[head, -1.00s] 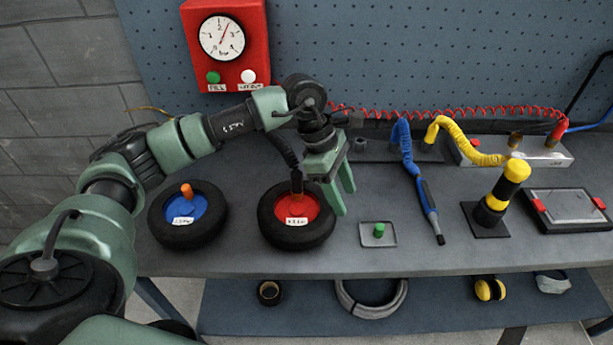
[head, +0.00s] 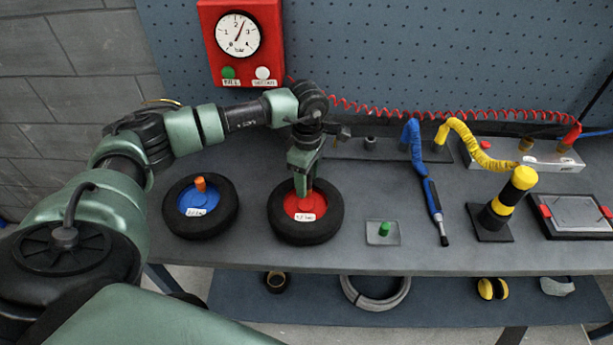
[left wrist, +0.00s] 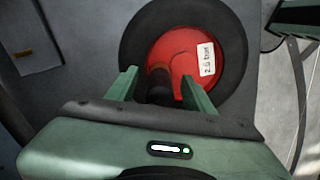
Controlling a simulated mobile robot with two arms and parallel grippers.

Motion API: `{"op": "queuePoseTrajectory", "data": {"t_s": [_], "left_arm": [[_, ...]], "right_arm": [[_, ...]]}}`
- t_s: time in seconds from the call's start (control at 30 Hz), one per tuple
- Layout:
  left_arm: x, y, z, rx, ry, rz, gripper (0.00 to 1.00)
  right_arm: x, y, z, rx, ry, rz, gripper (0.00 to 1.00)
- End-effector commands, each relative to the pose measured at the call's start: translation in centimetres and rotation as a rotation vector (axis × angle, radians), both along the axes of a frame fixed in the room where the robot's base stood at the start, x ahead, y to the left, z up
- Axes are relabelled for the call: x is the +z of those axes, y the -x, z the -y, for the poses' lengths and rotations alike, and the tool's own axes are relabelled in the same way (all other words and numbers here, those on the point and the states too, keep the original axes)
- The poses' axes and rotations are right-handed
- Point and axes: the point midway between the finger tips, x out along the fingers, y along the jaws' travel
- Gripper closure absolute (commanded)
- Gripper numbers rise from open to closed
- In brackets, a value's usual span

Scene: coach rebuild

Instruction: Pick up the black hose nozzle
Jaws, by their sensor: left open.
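The black hose nozzle (left wrist: 160,85) is a dark cylinder over the red hub of a black tyre (left wrist: 183,48) in the left wrist view. My left gripper (left wrist: 160,88) is open, with one green finger on each side of the nozzle in that view; I cannot tell whether either finger touches it. In the head view my left gripper (head: 303,182) points down over the red-hubbed tyre (head: 306,232) and hides the nozzle. My right gripper is not in view.
A blue-hubbed tyre (head: 200,228) lies to the left. A small tray with a green cap (head: 384,229), a blue-handled tool (head: 433,200) and a black-yellow cylinder (head: 507,202) are to the right. A red gauge box (head: 240,42) hangs behind.

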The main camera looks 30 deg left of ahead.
Motion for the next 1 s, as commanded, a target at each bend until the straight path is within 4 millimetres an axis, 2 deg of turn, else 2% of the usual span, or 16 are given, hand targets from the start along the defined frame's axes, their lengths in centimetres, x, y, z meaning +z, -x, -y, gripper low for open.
{"op": "queuePoseTrajectory", "data": {"t_s": [0.17,0.37,0.77,0.87,1.0], "left_arm": [[-0.1,0.0,0.0,0.000,0.001,0.001,0.48],[-0.1,0.0,0.0,0.000,0.001,0.000,1.00],[0.3,-0.1,0.0,0.001,0.001,0.002,1.00],[1.1,-0.2,0.0,0.001,0.002,0.005,1.00],[3.2,-0.2,0.0,0.001,0.001,0.007,1.00]], "right_arm": [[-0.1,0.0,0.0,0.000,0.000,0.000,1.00],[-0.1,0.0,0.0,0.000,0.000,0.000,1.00],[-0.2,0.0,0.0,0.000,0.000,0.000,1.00],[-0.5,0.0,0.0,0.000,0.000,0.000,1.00],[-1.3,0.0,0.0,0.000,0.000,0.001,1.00]]}}
